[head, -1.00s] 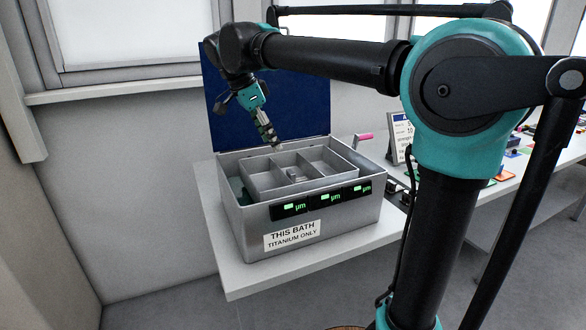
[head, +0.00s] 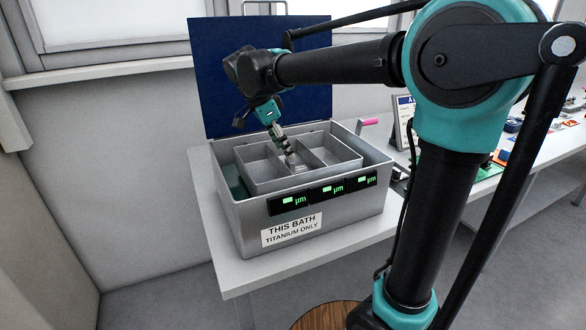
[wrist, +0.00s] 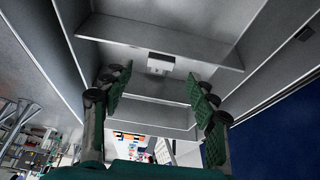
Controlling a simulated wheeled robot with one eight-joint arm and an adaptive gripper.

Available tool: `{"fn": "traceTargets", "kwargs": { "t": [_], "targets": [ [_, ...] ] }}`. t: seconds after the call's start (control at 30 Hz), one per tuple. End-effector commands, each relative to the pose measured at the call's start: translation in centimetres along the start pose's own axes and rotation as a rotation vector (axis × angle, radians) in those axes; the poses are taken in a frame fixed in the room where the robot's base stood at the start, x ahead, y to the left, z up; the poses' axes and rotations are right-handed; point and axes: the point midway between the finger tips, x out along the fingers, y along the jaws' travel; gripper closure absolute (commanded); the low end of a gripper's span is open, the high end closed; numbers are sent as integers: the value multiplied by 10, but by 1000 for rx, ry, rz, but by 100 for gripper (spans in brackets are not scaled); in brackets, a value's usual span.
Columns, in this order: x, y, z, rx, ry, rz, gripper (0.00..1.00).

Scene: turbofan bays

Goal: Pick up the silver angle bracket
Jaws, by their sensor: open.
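The silver angle bracket (wrist: 160,63) is a small pale piece in a grey compartment, seen in the wrist view ahead of and between my fingers. My gripper (wrist: 157,88) has its two green-padded fingers spread wide, with nothing between the tips. The bracket is apart from both fingers. In the head view my gripper (head: 289,150) points down at the middle compartment of the divided grey tray (head: 308,146). There the bracket is largely hidden by my gripper and hard to make out.
The tray sits inside a metal bath (head: 240,218) labelled "THIS BATH TITANIUM ONLY", with green-lit displays on its front. Its blue lid (head: 215,85) stands open behind. Divider walls flank my gripper. A pink-handled item (head: 368,122) is at the right; bare table (head: 238,278) lies in front.

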Motion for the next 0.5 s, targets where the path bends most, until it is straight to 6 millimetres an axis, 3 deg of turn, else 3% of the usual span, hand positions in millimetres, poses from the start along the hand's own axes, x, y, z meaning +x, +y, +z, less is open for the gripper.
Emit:
{"fn": "traceTargets", "kwargs": {
  "t": [0.27,0.5],
  "targets": [
    [20,0,0,0,0,0,41],
    [54,-2,-1,1,0,0,41]
  ]
}}
